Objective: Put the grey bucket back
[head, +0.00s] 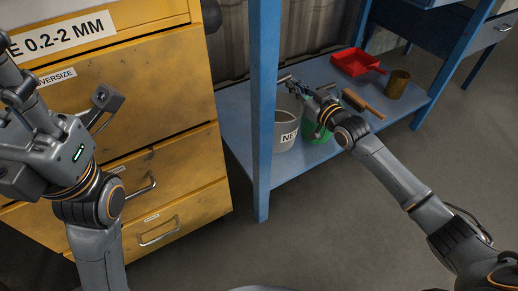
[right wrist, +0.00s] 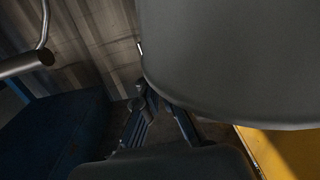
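The grey bucket (head: 286,133) stands upright on the blue lower shelf in the head view, its white label facing out. My right gripper (head: 299,88) is at the upper right of the bucket, by its rim. In the right wrist view, a large grey curved surface, apparently the bucket (right wrist: 235,60), fills the upper right beside the fingers (right wrist: 158,105). Their tips lie close to it, and whether they grip it is unclear. My left gripper (head: 58,92) is raised in front of the yellow drawers, open and empty.
A green bucket (head: 312,130) stands right of the grey one, partly behind my right arm. A brush (head: 362,104), a red dustpan (head: 357,62) and a brown can (head: 397,84) are on the shelf (head: 330,152). A blue post (head: 263,110) stands left of the buckets.

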